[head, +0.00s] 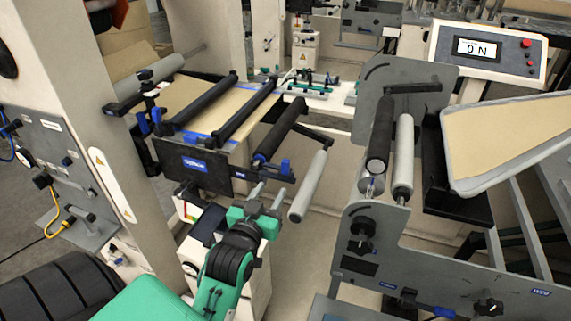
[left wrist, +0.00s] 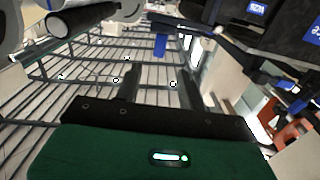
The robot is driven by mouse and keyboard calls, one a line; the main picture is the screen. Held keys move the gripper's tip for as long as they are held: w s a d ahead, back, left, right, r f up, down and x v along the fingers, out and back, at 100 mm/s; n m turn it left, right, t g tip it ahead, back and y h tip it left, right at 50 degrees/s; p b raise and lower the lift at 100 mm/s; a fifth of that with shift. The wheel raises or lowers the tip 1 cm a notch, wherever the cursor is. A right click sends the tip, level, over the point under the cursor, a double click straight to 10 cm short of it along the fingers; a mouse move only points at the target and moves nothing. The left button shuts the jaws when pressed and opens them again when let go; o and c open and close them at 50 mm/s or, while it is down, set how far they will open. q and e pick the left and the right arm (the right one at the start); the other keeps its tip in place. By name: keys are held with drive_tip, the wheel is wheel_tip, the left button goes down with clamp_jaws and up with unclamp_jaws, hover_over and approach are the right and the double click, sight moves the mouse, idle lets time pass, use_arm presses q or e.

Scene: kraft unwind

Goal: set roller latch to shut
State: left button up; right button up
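My left gripper (head: 268,192) is in the middle of the head view, in front of the left roller unit. Its two fingers are apart with nothing between them; they also show apart in the left wrist view (left wrist: 160,85). A small blue tab (head: 286,167) on a black bracket sits just beyond the fingertips, beside the unit's front roller. A blue tab (left wrist: 160,45) also shows ahead of the fingers in the left wrist view. I cannot tell for sure which part is the roller latch, or whether it is open or shut. My right gripper is not in view.
A pale roller (head: 308,186) hangs just right of my left gripper. The black front plate (head: 205,170) of the roller unit is to its left. A grey machine frame (head: 400,235) with two upright-looking rollers stands at right.

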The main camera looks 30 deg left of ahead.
sight(284, 168)
use_arm(q)
drive_tip(key=p+x, duration=0.2)
drive_tip(key=x, duration=0.9)
drive_tip(key=shift+w+p, duration=0.15)
drive_tip(key=shift+p, duration=0.2)
clamp_jaws()
